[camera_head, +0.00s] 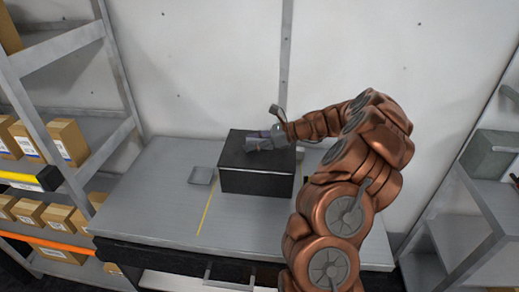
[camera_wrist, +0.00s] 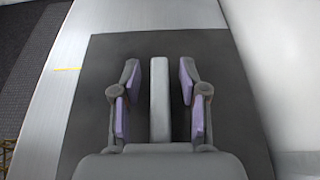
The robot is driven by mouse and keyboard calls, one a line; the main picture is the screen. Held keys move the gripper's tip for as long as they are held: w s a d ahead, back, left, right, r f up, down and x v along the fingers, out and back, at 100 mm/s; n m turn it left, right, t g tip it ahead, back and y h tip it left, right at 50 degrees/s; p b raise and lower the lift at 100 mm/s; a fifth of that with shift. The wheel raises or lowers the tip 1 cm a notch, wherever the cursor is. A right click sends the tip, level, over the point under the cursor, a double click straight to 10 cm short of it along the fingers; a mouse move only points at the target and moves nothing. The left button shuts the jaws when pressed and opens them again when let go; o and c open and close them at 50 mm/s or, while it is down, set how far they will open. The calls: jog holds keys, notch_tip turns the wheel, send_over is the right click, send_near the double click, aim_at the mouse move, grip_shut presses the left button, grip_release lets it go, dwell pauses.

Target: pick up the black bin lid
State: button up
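The black bin (camera_head: 255,183) stands on the grey table, closed by its flat black lid (camera_head: 236,152). In the wrist view the lid (camera_wrist: 105,60) fills the middle, with a light grey bar-shaped handle (camera_wrist: 159,85) on it. My gripper (camera_head: 262,143) is low over the lid's top. In the wrist view my gripper (camera_wrist: 157,82) is open, with one purple-padded finger on each side of the handle. A gap shows between each finger and the handle. In the head view the handle is hidden by my gripper.
The grey table (camera_head: 165,205) has a yellow line (camera_head: 206,211) and a small flat grey object (camera_head: 202,175) left of the bin. Shelves with cardboard boxes (camera_head: 68,140) stand at left. A grey shelf (camera_head: 465,210) stands at right. A pale wall (camera_head: 210,60) is behind.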

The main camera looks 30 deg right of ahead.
grip_shut()
jog(key=shift+r, duration=0.15)
dwell(0.4)
